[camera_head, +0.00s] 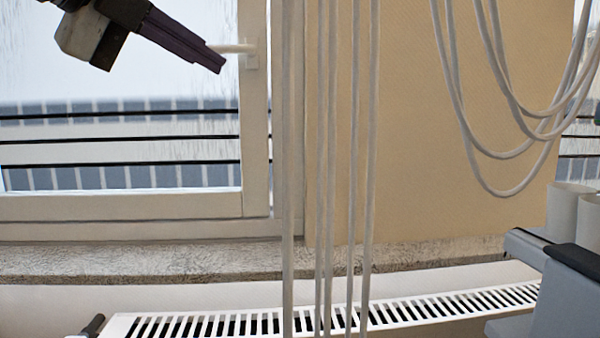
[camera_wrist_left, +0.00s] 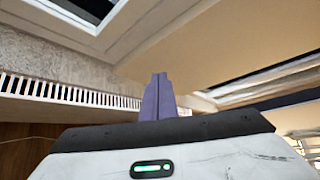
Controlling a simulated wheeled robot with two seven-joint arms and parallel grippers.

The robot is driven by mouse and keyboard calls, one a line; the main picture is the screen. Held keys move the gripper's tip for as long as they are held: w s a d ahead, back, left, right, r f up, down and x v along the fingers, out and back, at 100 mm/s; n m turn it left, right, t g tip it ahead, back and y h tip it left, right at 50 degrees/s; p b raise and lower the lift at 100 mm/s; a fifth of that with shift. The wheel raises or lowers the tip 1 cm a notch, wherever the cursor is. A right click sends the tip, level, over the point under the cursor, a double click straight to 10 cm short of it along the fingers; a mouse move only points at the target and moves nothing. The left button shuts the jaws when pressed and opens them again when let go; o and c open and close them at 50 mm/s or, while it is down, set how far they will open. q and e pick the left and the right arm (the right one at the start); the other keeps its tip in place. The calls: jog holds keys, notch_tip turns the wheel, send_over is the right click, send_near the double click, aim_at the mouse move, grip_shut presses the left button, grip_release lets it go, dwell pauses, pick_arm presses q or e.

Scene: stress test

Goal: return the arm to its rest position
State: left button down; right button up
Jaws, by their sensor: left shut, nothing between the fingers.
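My left gripper (camera_head: 215,62) comes in from the upper left in the head view, in front of the window. Its dark purple fingers are together and point down to the right, with nothing between them. The shut fingers of the left gripper also show in the left wrist view (camera_wrist_left: 158,80), upright in the middle, with nothing at their tips. My right gripper is in neither view.
A window (camera_head: 120,205) with a white frame fills the left. White cables (camera_head: 325,150) hang down the middle, and more loop (camera_head: 500,190) at the upper right. A white radiator grille (camera_head: 220,325) runs below a stone sill (camera_head: 150,262). White cups (camera_head: 568,210) stand at right.

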pick_arm(q)
jog(key=s+d+f+m+g+h, duration=0.1)
jog(key=d+f+g+h, duration=0.3)
jog(key=d+f+h, duration=0.5)
jog(key=s+d+f+g+h, duration=0.1)
jog(key=d+f+g+h, duration=0.3)
jog(key=f, duration=0.8)
jog(key=a+f+n+t+y, duration=0.45)
jog(key=f+n, duration=0.35)
jog(key=f, duration=0.3)
jog(key=a+f+n+t+y, duration=0.45)
jog(key=f+n, duration=0.35)
jog(key=f, duration=0.3)
jog(key=a+f+n+t+y, duration=0.45)
jog(key=f+n, duration=0.35)
jog(key=f, duration=0.4)
jog(key=s+a+f+n+g+y, duration=0.1)
jog(key=s+f+g, duration=0.3)
jog(key=s+f, duration=0.7)
jog(key=s+a+f+n+g+y, duration=0.2)
jog(key=s+f+n+g+y, duration=0.1)
jog(key=s+f, duration=0.9)
notch_tip(320, 180, down, 2)
jog(key=shift+f+n+g, duration=0.1)
jog(key=shift+n+g, duration=0.2)
jog(key=shift+g, duration=0.55)
jog(key=shift+a, duration=0.1)
